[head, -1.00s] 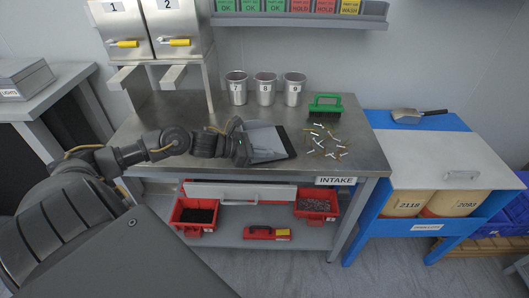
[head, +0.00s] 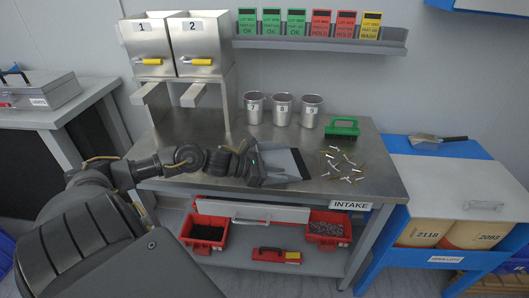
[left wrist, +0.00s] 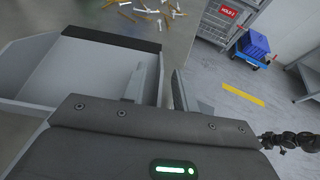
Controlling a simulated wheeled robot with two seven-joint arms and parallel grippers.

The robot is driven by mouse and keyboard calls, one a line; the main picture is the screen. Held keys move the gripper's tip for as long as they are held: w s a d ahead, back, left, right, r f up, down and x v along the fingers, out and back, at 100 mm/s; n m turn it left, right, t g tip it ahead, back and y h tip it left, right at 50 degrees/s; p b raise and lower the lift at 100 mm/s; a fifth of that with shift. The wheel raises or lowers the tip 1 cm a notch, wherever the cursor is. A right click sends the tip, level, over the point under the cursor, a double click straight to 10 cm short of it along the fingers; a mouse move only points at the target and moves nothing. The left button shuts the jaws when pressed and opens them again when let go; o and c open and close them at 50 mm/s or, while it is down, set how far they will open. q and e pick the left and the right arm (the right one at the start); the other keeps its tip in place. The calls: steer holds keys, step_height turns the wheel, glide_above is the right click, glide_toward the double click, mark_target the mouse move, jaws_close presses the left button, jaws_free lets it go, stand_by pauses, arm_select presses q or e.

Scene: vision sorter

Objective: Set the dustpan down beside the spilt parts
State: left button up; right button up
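The grey dustpan (head: 287,163) with a dark front lip lies flat at the front of the steel table, just left of the spilt parts (head: 342,166). It appears to rest on the tabletop. My left gripper (head: 252,163) is at the dustpan's left end. In the left wrist view the dustpan (left wrist: 85,72) fills the left side, and the parts (left wrist: 145,12) lie beyond its lip. The fingers of my left gripper (left wrist: 158,88) stand apart on either side of the pan's side wall, with a gap visible. The dustpan's handle is hidden. My right gripper is out of view.
Steel cups (head: 282,110) numbered 7, 8 and 9 stand at the table's back. Dispensers (head: 198,45) 1 and 2 stand at the back left. A scoop (head: 428,142) lies on the blue bench at right.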

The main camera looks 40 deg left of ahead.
arm_select(q)
steer(key=v, duration=0.5)
steer(key=shift+f, duration=0.15)
steer(key=shift+s+a+r, duration=0.2)
steer(key=shift+s+r, duration=0.1)
steer(key=shift+s, duration=0.05)
steer(key=shift+s+a+r+p, duration=0.35)
steer(key=shift+s+a+p, duration=0.05)
steer(key=shift+s+p, duration=0.1)
steer(key=shift+p+v, duration=0.4)
steer(key=shift+v, duration=0.35)
steer(key=shift+s+a+r, duration=0.2)
steer(key=shift+s, duration=0.05)
steer(key=shift+s+a+r+p, duration=0.1)
steer(key=shift+s+a+p, duration=0.2)
steer(key=shift+s, duration=0.05)
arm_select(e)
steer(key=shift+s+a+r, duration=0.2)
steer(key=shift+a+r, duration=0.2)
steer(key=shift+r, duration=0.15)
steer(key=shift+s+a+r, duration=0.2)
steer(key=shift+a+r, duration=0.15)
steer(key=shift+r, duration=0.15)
